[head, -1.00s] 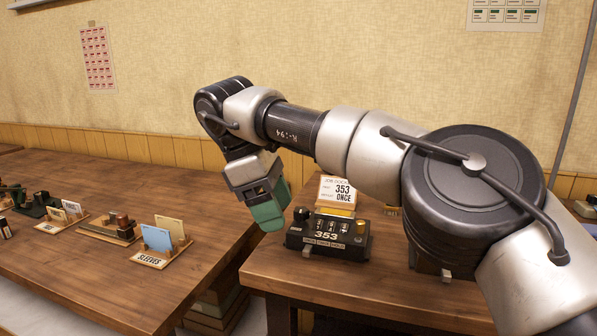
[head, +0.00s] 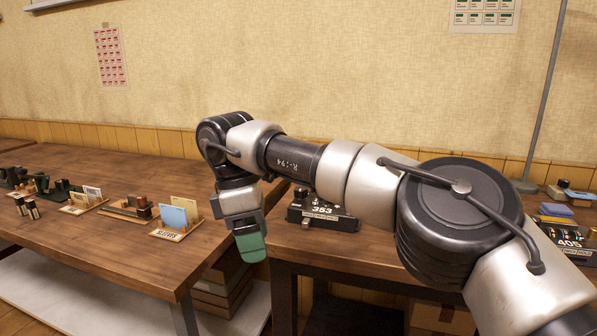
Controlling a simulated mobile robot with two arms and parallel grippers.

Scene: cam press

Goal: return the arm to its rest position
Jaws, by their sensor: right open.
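My right arm comes in from the right and reaches across the picture, bent at the elbow. Its right gripper (head: 250,245) has green fingers that point down, in front of the gap between the two tables. The finger opening is seen edge-on, and nothing shows held in it. Behind the arm, the black device marked 353 (head: 322,211) sits on the right table (head: 300,255), apart from the gripper. The arm hides its upper right part. My left gripper is not in view.
The left table (head: 110,245) bears a card holder marked SLEEVES (head: 178,218), a wooden block stand (head: 128,208) and several small black devices. Another device marked 405 (head: 570,243) stands at the right table's far right. Boxes (head: 222,290) lie below the tables.

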